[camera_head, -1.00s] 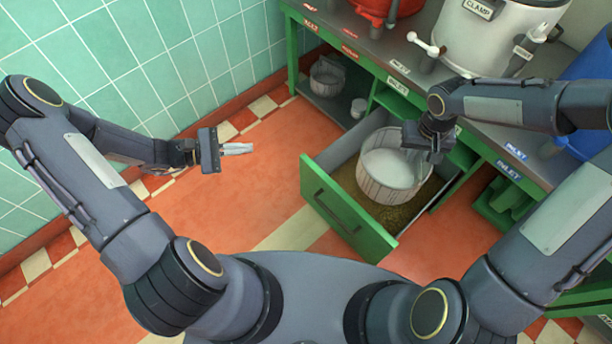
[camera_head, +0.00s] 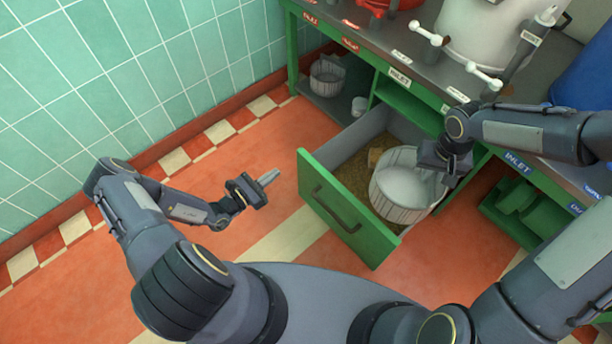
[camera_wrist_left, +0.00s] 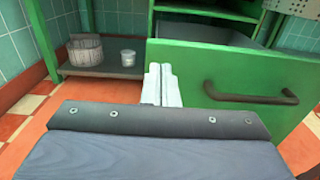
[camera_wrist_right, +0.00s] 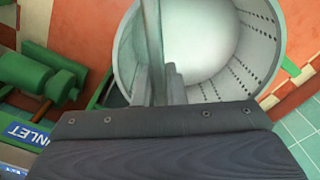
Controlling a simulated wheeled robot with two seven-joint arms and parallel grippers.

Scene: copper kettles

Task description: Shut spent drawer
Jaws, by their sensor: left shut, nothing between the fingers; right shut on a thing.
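The open drawer has a green front (camera_head: 360,236) with a dark bar handle (camera_head: 336,210); brown grain (camera_head: 348,172) covers its floor. My left gripper (camera_head: 269,177) is shut and empty, left of the drawer front and apart from it. In the left wrist view its fingers (camera_wrist_left: 162,85) show before the front's left edge, with the handle (camera_wrist_left: 250,97) to the right. My right gripper (camera_head: 437,172) is shut on the rim of a pale perforated bucket (camera_head: 403,187) at the drawer's right side. The right wrist view looks into the bucket (camera_wrist_right: 205,45). Whether it touches the drawer is unclear.
The green bench with a grey top (camera_head: 440,75) stands behind the drawer. White valve handles (camera_head: 428,34) stick up near a large white vessel (camera_head: 490,30). The floor at left is clear.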

